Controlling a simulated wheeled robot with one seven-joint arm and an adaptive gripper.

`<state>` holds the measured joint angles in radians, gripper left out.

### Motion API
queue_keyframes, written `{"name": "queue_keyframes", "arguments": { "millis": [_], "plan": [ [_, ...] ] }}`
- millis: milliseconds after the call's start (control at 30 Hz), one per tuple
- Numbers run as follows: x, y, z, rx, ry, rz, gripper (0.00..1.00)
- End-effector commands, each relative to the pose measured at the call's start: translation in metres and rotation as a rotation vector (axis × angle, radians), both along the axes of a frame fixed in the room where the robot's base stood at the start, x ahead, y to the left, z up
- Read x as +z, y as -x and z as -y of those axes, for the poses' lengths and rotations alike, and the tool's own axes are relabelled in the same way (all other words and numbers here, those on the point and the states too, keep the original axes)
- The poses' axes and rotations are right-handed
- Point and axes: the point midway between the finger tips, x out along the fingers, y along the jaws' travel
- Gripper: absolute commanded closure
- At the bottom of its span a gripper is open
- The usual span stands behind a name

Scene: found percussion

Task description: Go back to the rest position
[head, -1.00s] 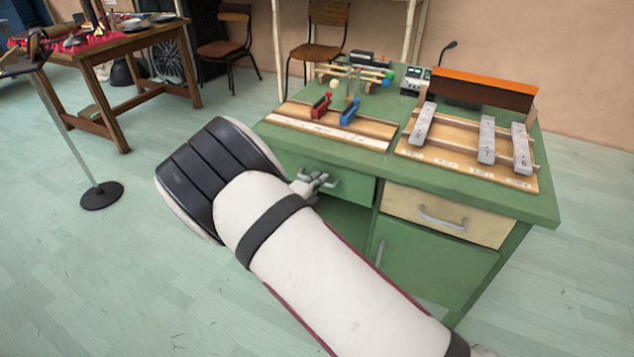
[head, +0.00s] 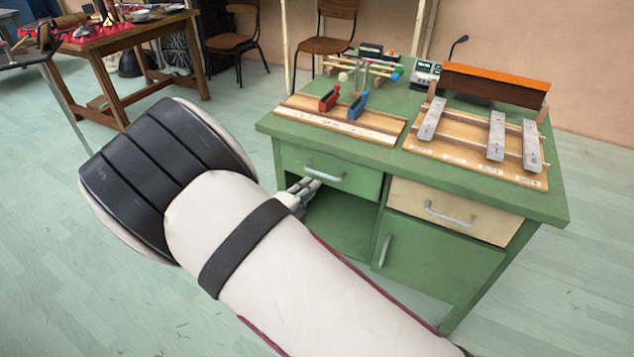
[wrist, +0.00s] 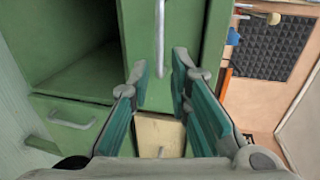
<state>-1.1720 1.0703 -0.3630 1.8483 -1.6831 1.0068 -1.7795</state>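My gripper (head: 305,188) shows small in the head view, mostly behind my white and black arm. It is near the front of the green desk (head: 545,205), by the left drawer (head: 345,177) and the open compartment (head: 345,225) below it. In the wrist view my gripper (wrist: 161,72) is open, with its two teal-sided fingers apart and nothing held between them. A bar handle (wrist: 159,45) on a green front lies beyond the fingertips. I cannot tell exactly how far the fingers are from the desk.
On the desk are a board with red (head: 329,98) and blue (head: 357,106) blocks and a rack of grey bars (head: 496,137). A cream drawer (head: 455,210) is at right. A wooden table (head: 130,38) and chairs (head: 322,46) stand behind. Floor at lower left is clear.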

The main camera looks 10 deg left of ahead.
Motion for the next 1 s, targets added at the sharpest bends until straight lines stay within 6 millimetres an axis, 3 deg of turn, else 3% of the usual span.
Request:
{"name": "queue_keyframes", "arguments": {
  "millis": [233, 767, 867, 1000],
  "plan": [
    [0.004, 0.019, -0.007, 0.001, -0.001, -0.001, 0.82],
    [0.007, 0.018, -0.004, -0.012, -0.013, 0.002, 0.82],
    [0.022, 0.014, 0.012, -0.08, -0.086, 0.023, 0.82],
    [0.062, 0.012, 0.066, -0.296, -0.305, 0.091, 0.82]
  ]
}}
